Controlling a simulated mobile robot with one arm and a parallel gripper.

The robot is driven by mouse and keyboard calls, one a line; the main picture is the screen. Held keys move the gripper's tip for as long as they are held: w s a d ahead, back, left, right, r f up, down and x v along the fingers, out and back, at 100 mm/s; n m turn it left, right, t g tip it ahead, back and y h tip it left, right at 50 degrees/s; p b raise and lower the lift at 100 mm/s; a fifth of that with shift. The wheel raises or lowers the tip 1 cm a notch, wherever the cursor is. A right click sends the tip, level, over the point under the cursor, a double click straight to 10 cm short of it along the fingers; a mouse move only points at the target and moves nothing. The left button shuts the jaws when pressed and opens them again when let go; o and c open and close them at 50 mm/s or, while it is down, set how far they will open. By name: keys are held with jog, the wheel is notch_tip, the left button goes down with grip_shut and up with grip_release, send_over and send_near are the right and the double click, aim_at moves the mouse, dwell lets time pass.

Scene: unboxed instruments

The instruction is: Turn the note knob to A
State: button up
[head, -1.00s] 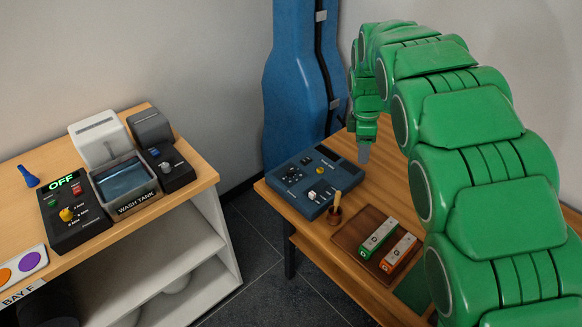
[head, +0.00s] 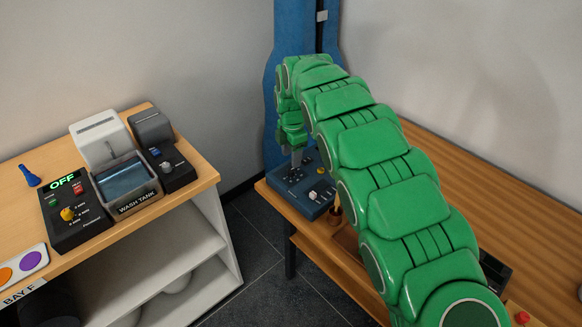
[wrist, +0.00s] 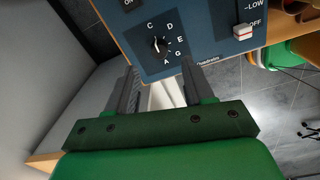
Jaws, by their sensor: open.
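The blue instrument box (head: 313,208) stands on the wooden bench, partly hidden by my arm in the head view. In the wrist view its panel (wrist: 200,52) shows the small dark note knob (wrist: 158,44), ringed by the letters C, D, E, G and A. The A is at the ring's lower edge. I cannot tell for sure which letter the knob's pointer faces. My gripper (wrist: 157,75) is open, its two fingers spread on either side of the panel's lower part, with the knob beyond the tips and between them. In the head view my gripper (head: 297,158) is over the box's back left part.
A white slide switch (wrist: 243,32) marked LOW and OFF is right of the knob. A wooden cup (head: 334,215) stands beside the box. A blue instrument case (head: 294,35) is behind. The left bench holds a wash tank (head: 125,185) and control boxes.

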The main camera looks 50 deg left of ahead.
aim_at(291, 170)
notch_tip(291, 170, down, 6)
jog(key=shift+a, duration=0.15)
jog(key=shift+c, duration=0.2)
grip_shut()
